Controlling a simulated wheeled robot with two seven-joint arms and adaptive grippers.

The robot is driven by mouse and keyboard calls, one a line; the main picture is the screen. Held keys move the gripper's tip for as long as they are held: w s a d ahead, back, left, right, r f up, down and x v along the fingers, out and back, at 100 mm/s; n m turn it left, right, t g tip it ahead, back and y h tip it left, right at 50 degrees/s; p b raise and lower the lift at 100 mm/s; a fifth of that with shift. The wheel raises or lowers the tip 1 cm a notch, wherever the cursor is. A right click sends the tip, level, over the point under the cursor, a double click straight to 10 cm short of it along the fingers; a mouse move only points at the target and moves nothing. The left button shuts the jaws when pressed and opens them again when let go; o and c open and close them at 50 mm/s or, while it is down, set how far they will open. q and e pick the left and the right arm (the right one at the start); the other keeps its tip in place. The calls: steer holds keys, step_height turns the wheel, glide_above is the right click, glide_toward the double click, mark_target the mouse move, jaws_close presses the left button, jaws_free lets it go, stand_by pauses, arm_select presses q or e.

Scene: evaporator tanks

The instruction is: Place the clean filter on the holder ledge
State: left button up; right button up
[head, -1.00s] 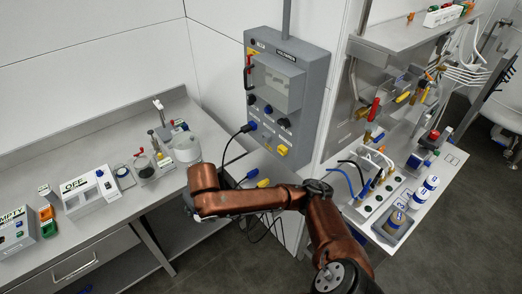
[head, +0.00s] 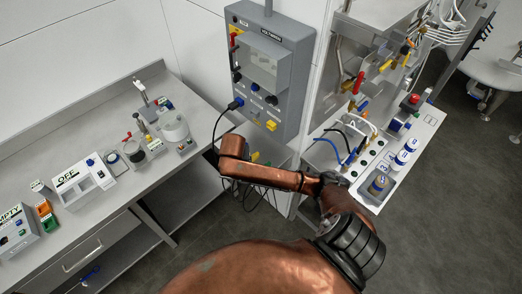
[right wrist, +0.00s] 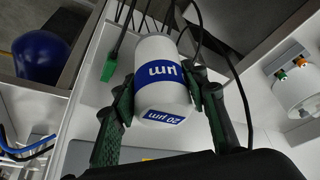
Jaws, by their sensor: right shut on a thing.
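A clean white cylindrical filter (right wrist: 163,52) with a blue band and a "20 µm" label fills the middle of the right wrist view. My right gripper (right wrist: 166,88) is shut on it, with one dark green finger on each side. I cannot make out the holder ledge for certain. My left gripper is not in view.
The grey voltmeter panel (head: 266,68) hangs on the wall behind my arm. The left bench holds a white "OFF" box (head: 82,186) and small instruments. Black and blue cables (head: 346,148) loop over the right bench. The right wrist view shows a blue rounded object (right wrist: 43,57).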

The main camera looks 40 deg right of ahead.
steer(key=w+d+p, duration=0.1)
steer(key=d+p, duration=0.1)
steer(key=d, duration=1.2)
step_height(320, 180, down, 6)
steer(key=shift+d+r, duration=0.15)
steer(key=shift+w+d+f, duration=0.1)
steer(key=shift+d+f, duration=0.1)
steer(key=shift+f, duration=0.35)
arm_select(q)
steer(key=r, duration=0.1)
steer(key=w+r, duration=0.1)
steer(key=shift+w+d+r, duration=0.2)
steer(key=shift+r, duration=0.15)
arm_select(e)
steer(key=shift+f, duration=0.2)
steer(key=o, duration=1.2)
steer(key=shift+o, duration=0.2)
